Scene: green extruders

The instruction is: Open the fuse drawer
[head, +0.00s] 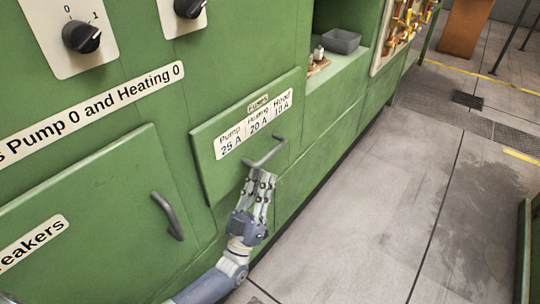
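The fuse drawer (210,165) is a green front on the green machine, with a white label reading Pump 25 A, Heating 20 A, Hood 10 A and a small Fuses plate (258,103). Its front stands out a little from the machine face; I cannot tell how far it is pulled out. Its grey bar handle (265,155) is at the lower right of the front. My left gripper (260,174) points up at the handle from below, its fingertips at or just under the bar. Whether the fingers are closed around the bar is unclear. My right gripper is out of view.
A breakers door (90,215) with a dark handle (167,216) is at the left. Black rotary knobs (81,37) sit above. A niche with a grey bin (341,41) is further along the machine. The floor at the right is clear.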

